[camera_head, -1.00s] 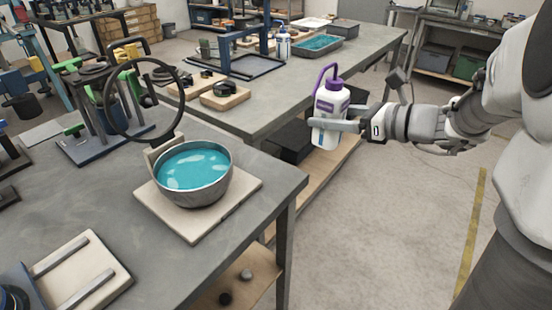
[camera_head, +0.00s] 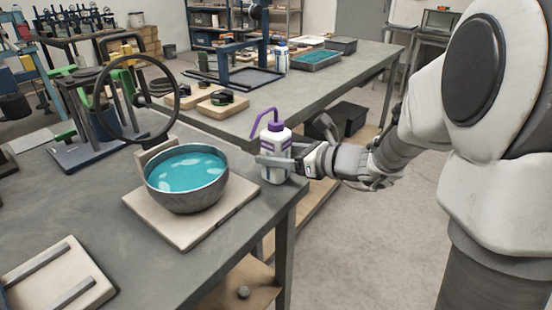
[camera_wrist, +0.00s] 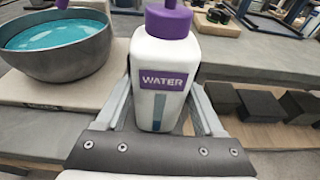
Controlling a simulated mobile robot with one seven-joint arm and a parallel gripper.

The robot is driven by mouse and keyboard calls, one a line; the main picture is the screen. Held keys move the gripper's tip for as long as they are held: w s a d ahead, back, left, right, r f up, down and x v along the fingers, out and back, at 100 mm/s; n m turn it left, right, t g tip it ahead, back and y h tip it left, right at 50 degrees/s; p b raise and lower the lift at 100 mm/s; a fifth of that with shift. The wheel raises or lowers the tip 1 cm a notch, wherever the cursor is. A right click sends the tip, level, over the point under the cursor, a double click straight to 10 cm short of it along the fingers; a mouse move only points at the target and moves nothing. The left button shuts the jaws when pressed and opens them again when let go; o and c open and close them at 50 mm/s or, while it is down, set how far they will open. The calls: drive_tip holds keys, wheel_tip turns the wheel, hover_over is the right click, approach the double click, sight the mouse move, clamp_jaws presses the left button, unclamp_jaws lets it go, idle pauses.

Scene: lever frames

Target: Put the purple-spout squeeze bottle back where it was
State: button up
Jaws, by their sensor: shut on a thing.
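The purple-spout squeeze bottle (camera_head: 276,148) is white with a purple cap and bent purple spout. Its label reads WATER in the wrist view (camera_wrist: 163,82). My gripper (camera_head: 277,162) is shut on its body and holds it upright. In the head view the bottle is at the near table's right back corner, right of the metal bowl. Whether its base touches the tabletop cannot be told. The fingers stand on either side of the bottle in the wrist view (camera_wrist: 160,105).
A second table (camera_head: 330,88) stands behind, holding a blue-filled tray (camera_head: 316,60) and another white bottle (camera_head: 282,58). The near table's right corner is mostly bare.

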drive_tip(key=shift+r, duration=0.1)
drive_tip(key=shift+f, duration=0.25)
drive_tip(key=o, duration=1)
